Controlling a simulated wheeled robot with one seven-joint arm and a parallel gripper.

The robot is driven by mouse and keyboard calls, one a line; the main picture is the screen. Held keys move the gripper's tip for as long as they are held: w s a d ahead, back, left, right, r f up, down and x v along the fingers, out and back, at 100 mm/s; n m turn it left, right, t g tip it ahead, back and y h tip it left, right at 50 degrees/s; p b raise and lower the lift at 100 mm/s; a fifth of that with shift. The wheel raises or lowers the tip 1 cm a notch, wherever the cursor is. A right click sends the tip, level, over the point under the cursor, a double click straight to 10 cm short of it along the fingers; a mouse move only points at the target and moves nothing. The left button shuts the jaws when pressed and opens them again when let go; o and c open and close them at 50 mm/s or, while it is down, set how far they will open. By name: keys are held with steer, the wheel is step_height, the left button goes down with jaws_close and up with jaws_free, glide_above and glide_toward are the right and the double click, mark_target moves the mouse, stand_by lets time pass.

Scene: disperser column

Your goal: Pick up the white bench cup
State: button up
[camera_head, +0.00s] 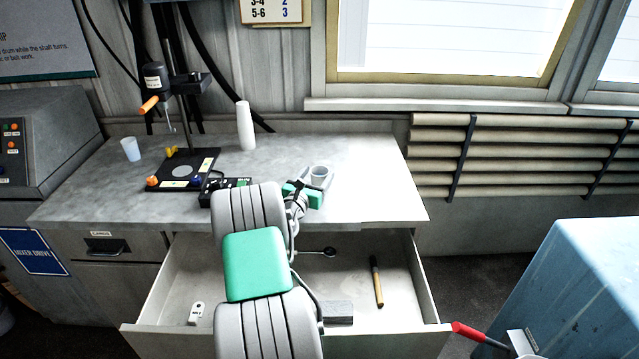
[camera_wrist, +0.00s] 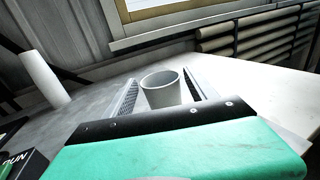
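The white bench cup (camera_head: 319,173) stands upright on the grey bench top, right of the middle of the bench. It also shows in the wrist view (camera_wrist: 162,92), upright, with its open rim upward. My gripper (camera_head: 317,182) reaches over the bench at the cup. In the wrist view my gripper's two fingers (camera_wrist: 161,77) are spread, one on each side of the cup, with the cup between or just beyond their tips. A narrow gap seems to show on the left; I cannot tell whether the right finger touches it. The green palm hides the near bench.
A second pale cup (camera_head: 131,149) stands at the bench's left. A stand with a black base (camera_head: 183,171), a black box (camera_head: 226,193) and a white cylinder (camera_head: 245,126) are left of my gripper. An open drawer (camera_head: 400,325) lies below. The bench's right side is clear.

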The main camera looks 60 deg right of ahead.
steer(key=c, duration=1.2)
